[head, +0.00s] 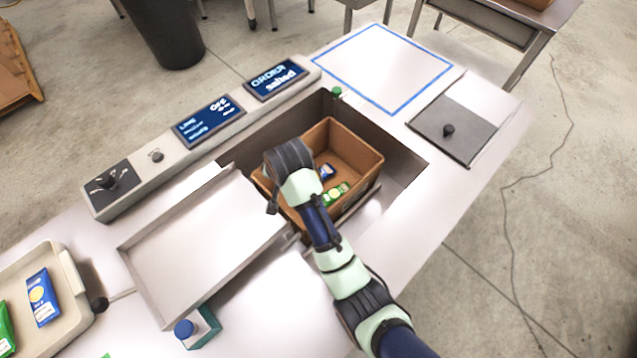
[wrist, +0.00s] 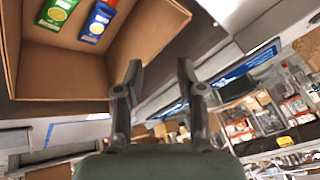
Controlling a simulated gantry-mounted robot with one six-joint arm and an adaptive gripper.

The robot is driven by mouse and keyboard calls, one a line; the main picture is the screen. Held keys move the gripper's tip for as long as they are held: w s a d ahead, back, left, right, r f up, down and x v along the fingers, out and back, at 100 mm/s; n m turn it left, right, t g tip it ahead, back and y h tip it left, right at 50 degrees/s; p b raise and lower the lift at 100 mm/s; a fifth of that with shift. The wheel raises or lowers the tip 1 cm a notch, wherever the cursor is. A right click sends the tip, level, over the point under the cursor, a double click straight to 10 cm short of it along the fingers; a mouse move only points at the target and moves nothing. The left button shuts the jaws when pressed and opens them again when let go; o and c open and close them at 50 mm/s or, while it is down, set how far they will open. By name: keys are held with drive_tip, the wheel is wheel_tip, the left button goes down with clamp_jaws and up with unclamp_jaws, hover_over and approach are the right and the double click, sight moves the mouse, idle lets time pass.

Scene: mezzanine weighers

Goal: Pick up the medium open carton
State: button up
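The open carton (head: 350,152) is a brown box sitting in a recessed metal well in the counter. It holds a green packet (head: 337,192) and a blue packet (head: 327,172). My gripper (head: 272,207) is at the carton's left side, and my arm hides part of that side. In the wrist view, the carton (wrist: 60,72) fills the upper left, with the green packet (wrist: 57,12) and blue packet (wrist: 98,22) inside. Contact cannot be told.
A metal tray (head: 200,245) lies left of the well. A control strip with two screens (head: 208,121) runs behind. A beige tray (head: 70,270) with packets stands at far left. A blue-outlined square (head: 385,65) at the right is empty, beside a dark knobbed plate (head: 440,145).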

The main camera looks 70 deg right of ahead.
drive_tip(key=s+d+f+m+g+y, duration=0.1)
drive_tip(key=s+d+f+m+g, duration=0.15)
drive_tip(key=s+d+f, duration=0.35)
drive_tip(key=m+g+y, duration=0.3)
drive_tip(key=m, duration=0.3)
approach(348, 192)
drive_tip(key=shift+n+t, duration=0.25)
drive_tip(key=f, duration=0.5)
drive_tip(key=shift+s+a, duration=0.15)
drive_tip(key=shift+s, duration=0.05)
wheel_tip(348, 192, down, 2)
drive_tip(key=shift+a+f+b, duration=0.1)
drive_tip(key=shift+b, duration=0.35)
wheel_tip(348, 192, down, 6)
drive_tip(key=b, duration=0.2)
drive_tip(key=shift+b, duration=0.4)
clamp_jaws()
